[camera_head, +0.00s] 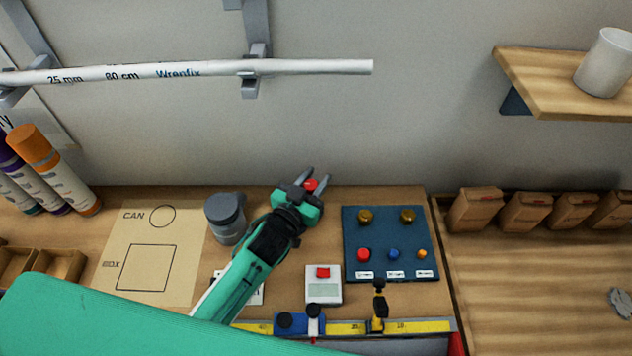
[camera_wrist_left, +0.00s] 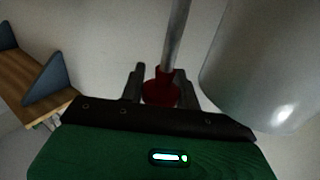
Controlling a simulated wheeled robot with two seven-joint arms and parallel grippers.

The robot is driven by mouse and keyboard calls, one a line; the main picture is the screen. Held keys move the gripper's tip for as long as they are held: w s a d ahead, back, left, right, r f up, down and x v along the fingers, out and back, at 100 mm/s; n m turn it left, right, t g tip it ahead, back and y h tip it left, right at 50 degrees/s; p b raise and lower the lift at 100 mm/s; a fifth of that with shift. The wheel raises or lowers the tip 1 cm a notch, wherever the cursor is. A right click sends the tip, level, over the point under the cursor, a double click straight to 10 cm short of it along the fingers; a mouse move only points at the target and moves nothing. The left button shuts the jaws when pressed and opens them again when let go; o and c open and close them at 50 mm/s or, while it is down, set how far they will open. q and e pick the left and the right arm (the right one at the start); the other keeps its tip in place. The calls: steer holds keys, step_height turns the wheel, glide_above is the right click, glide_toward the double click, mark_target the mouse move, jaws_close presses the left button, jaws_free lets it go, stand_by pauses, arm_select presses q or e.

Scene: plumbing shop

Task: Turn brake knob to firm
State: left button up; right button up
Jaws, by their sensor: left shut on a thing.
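My left gripper (camera_head: 310,187) reaches across the bench towards the back wall. Its fingers are closed around a small red knob (camera_head: 311,184), which shows just between them. In the left wrist view the fingers sit on either side of the red knob (camera_wrist_left: 162,90), and a grey rod (camera_wrist_left: 177,35) runs up from it. I see no readable firm mark or pointer, and the gripper body hides the knob's lower part. My right gripper is not in view.
A grey lidded canister (camera_head: 226,218) stands left of my left gripper. A dark blue panel (camera_head: 390,230) with coloured and brass knobs lies to the right. A white device with a red button (camera_head: 323,285) and a yellow rail (camera_head: 420,326) are in front. A white pipe (camera_head: 310,67) hangs above.

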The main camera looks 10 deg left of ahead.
arm_select(q)
steer(key=shift+a+n+t+y+b, duration=0.15)
steer(key=shift+n+t+y+b, duration=0.35)
steer(key=shift+n+y+b, duration=1.1)
steer(key=shift+r+y+p, duration=0.1)
steer(key=shift+y+p, duration=0.4)
steer(key=shift+p, duration=0.05)
steer(key=o, duration=0.9)
steer(key=shift+s, duration=0.1)
steer(key=shift+s, duration=0.35)
steer(key=s+b, duration=0.1)
steer(key=s, duration=0.3)
steer(key=s+b, duration=0.1)
steer(key=s, duration=0.3)
steer(key=s+a+b, duration=0.1)
steer(key=s, duration=0.3)
steer(key=shift+s+a+b, duration=0.1)
steer(key=shift+s+b, duration=0.3)
